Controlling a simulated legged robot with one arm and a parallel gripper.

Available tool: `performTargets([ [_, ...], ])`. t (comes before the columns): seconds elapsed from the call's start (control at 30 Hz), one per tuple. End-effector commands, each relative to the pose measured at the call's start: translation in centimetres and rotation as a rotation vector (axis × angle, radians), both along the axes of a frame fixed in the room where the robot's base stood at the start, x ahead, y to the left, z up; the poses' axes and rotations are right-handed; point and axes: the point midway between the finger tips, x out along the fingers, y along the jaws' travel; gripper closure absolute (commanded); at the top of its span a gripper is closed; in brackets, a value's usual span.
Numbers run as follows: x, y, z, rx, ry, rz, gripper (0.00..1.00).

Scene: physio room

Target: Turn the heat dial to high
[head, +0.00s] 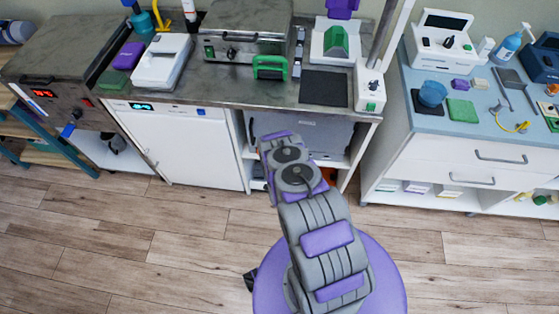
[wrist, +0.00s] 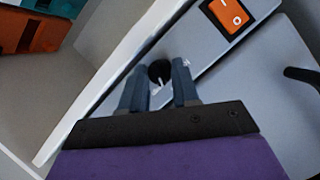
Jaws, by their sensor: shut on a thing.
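In the wrist view, the heat dial (wrist: 159,70) is a small round black knob with a pale mark, on the grey front of an appliance (wrist: 262,70). My gripper (wrist: 160,76) is shut on the dial, with one blue-grey finger on each side of it. Small white lettering sits beside the right finger, too small to read. In the head view, my arm reaches down to the grey appliance (head: 320,132) in the open bay under the counter. The dial and the fingertips are hidden there by my arm.
An orange rocker switch (wrist: 228,16) sits above the dial, and a black handle (wrist: 302,76) sticks out at right. A white panel edge (wrist: 100,85) runs close on the left. The counter (head: 215,93) above holds several devices. The wooden floor (head: 130,235) in front is clear.

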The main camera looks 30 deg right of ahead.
Motion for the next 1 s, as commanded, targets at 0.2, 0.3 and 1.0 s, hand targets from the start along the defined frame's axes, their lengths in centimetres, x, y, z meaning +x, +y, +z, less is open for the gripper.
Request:
performTargets([
  [0.2, -0.08, -0.09, -0.12, 0.058, -0.038, 0.0, 1.0],
  [0.3, -0.09, -0.1, -0.11, 0.07, -0.047, -0.001, 1.0],
  [1.0, -0.11, -0.1, -0.04, 0.075, -0.051, -0.001, 0.45],
])
